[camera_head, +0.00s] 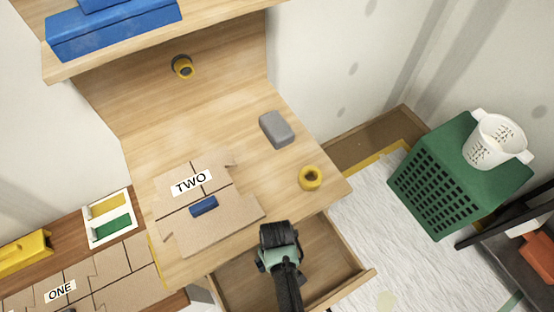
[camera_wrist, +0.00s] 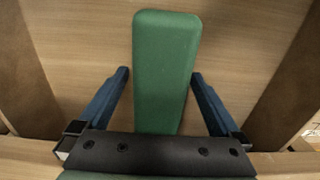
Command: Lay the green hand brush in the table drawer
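The green hand brush (camera_wrist: 165,65) shows in the wrist view as a long block with a rounded far end, over the drawer's wooden floor. Its near end is hidden behind my gripper's dark body. My gripper (camera_wrist: 160,73) has its blue fingers on either side of the brush, with narrow gaps between fingertips and brush. I cannot tell whether the brush touches the drawer floor. In the head view my gripper (camera_head: 277,232) is over the pulled-out table drawer (camera_head: 350,287), and the brush cannot be made out there.
The table (camera_head: 250,190) above the drawer holds a grey block (camera_head: 276,129), a yellow tape ring (camera_head: 311,178) and cardboard marked TWO with a blue piece (camera_head: 203,206). A green basket (camera_head: 440,180) with a white pot (camera_head: 494,140) stands at right. Drawer walls flank my gripper.

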